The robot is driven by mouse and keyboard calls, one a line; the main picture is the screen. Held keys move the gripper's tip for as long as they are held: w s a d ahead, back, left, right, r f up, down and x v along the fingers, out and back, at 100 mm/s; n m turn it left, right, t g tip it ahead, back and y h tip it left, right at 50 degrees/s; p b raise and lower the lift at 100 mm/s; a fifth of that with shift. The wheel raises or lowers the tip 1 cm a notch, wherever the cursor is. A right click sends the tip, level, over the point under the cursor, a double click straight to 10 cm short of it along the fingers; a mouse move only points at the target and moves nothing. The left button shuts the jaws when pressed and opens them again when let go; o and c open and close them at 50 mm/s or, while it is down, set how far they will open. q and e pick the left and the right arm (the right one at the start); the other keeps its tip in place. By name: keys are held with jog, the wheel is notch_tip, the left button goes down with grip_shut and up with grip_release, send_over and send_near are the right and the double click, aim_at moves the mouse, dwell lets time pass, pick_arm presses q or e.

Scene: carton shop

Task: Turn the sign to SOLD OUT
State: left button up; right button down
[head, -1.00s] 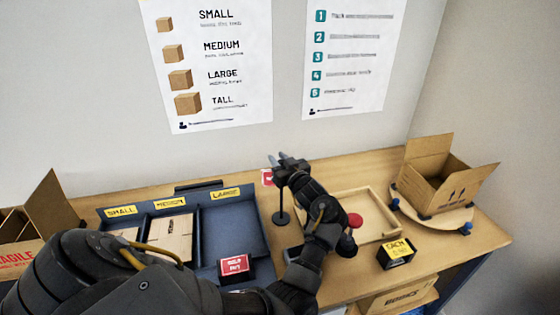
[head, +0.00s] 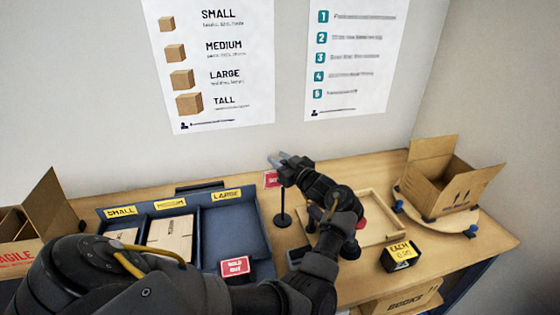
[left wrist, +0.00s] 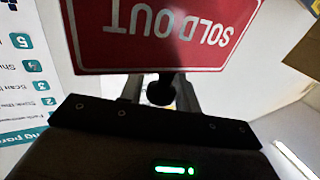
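The red sign (head: 271,179) on a thin black stand (head: 283,206) is at the back of the bench, partly hidden by my left gripper (head: 281,161). In the left wrist view, the sign (left wrist: 165,32) fills the top with SOLD OUT in white letters. The letters look upside down there, as does the poster behind. My left gripper's grey fingers (left wrist: 160,97) stand apart, with a black knob between and above them. I cannot tell whether they touch it. My right gripper is not in view.
A dark tray (head: 262,220) with size labels bears a red SOLD OUT block (head: 235,266) at its front. Right are a wooden tray (head: 385,240), a black block with a yellow label (head: 400,256) and an open carton (head: 440,185) on a round turntable (head: 455,222).

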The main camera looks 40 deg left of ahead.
pick_arm(q)
jog(key=shift+o, duration=1.2)
